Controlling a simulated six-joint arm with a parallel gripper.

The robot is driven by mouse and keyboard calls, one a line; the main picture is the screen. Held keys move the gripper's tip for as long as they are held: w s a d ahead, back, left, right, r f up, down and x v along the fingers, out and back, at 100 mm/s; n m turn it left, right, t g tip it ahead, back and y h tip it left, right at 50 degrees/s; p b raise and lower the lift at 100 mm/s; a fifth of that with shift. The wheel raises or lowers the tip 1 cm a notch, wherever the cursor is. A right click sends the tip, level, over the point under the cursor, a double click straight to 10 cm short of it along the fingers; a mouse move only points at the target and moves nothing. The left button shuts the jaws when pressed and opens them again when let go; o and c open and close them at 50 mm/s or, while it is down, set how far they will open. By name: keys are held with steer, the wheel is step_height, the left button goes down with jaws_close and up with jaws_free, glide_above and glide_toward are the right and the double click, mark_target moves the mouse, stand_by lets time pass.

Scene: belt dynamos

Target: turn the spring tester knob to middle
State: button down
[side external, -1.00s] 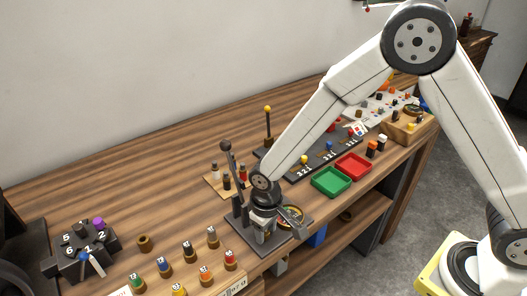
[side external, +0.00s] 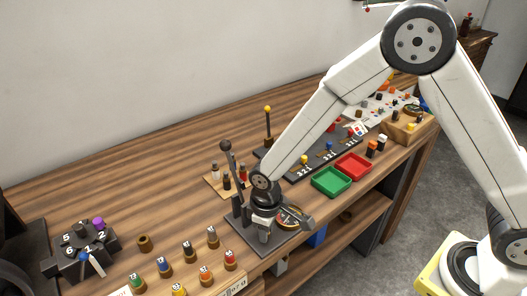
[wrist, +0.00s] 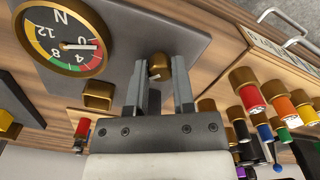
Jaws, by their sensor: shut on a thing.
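The spring tester is a grey plate (wrist: 197,22) with a brass-rimmed dial (wrist: 62,38) marked N, green, yellow and red. The knob is hidden there by my gripper.
A dark lever (side external: 226,148) stands at the plate's back left. Several colour-banded cylinders (side external: 190,251) stand at the front left. A green tray (side external: 331,181) and a red tray (side external: 353,166) lie to the right.

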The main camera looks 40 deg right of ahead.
steer(key=n, duration=0.4)
steer(key=shift+n, duration=0.3)
steer(key=n, duration=0.4)
stand_by(0.3)
steer(key=shift+c, duration=2.3)
jaws_free()
steer(key=shift+r, duration=3.9)
